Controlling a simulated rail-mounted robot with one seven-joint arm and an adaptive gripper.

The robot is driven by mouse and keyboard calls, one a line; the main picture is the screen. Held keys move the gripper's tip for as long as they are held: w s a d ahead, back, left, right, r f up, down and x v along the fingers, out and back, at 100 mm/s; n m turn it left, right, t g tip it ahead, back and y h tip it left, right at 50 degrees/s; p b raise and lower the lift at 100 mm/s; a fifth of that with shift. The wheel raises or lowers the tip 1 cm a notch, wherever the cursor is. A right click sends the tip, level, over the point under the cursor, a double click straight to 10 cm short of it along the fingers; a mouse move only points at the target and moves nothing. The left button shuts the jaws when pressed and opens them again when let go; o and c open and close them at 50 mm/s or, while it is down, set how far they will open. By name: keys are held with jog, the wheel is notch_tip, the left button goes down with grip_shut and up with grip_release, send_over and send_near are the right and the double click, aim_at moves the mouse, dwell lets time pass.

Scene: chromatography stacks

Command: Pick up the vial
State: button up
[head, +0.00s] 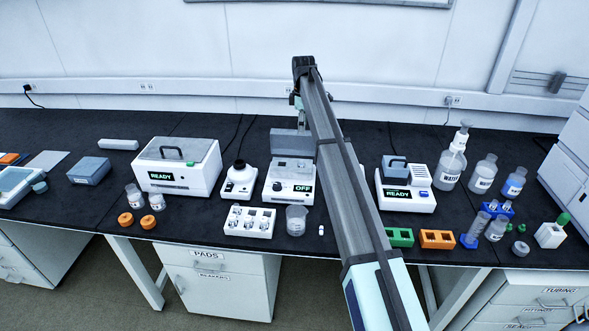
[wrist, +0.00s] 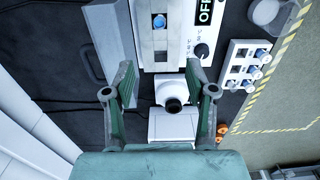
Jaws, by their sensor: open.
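Several small vials (head: 249,216) stand in a white rack at the front of the bench. The rack's vials, some with blue tops, also show in the wrist view (wrist: 236,69). In the wrist view, a small round blue-and-white top (wrist: 159,21) sits in a slot of the device marked OFF. I cannot tell which of these is the task's vial. My gripper (wrist: 160,76) is open, with its two green fingers wide apart and nothing between them. It hangs above the back of the bench, beyond the OFF device, and my arm partly hides it in the head view.
The OFF device (head: 287,187) stands beside a white instrument with a dark round top (head: 238,181). A clear beaker (head: 296,220) and a small white piece (head: 321,229) are near the front edge. A READY box (head: 179,181) stands at left, bottles (head: 484,173) at right.

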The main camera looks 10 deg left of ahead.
jog(key=p, duration=0.3)
send_over(301, 161)
jog(key=f, duration=1.1)
jog(key=shift+d+f, duration=0.15)
jog(key=shift+d, duration=0.05)
jog(key=shift+w+a+f+p, duration=0.15)
jog(key=shift+f+p, duration=1.35)
jog(key=shift+f, duration=1.15)
grip_shut()
